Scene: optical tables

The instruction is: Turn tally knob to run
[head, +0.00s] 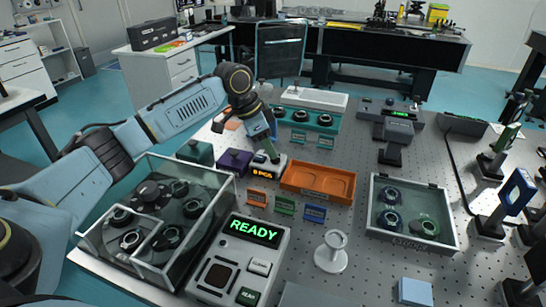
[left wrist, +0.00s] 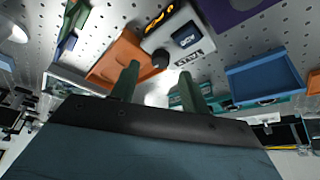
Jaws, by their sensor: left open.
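The tally box (head: 268,172) is a small pale unit with an orange lit display, left of the orange tray in the head view. In the left wrist view, its black round knob (left wrist: 160,59) stands beside a dark panel (left wrist: 186,36) and a small label. My left gripper (head: 271,158) reaches down over the tally box and partly hides it in the head view. In the left wrist view, its two green fingers (left wrist: 158,72) are apart, with the knob showing between and just beyond their tips. I cannot tell the knob's setting. My right gripper is out of view.
The orange tray (head: 327,197) lies right beside the tally box, and a purple box (head: 235,158) stands close on its left. A glass-walled case (head: 215,216) and a READY unit (head: 226,277) stand nearer me. A lidded case (head: 412,244) is at right.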

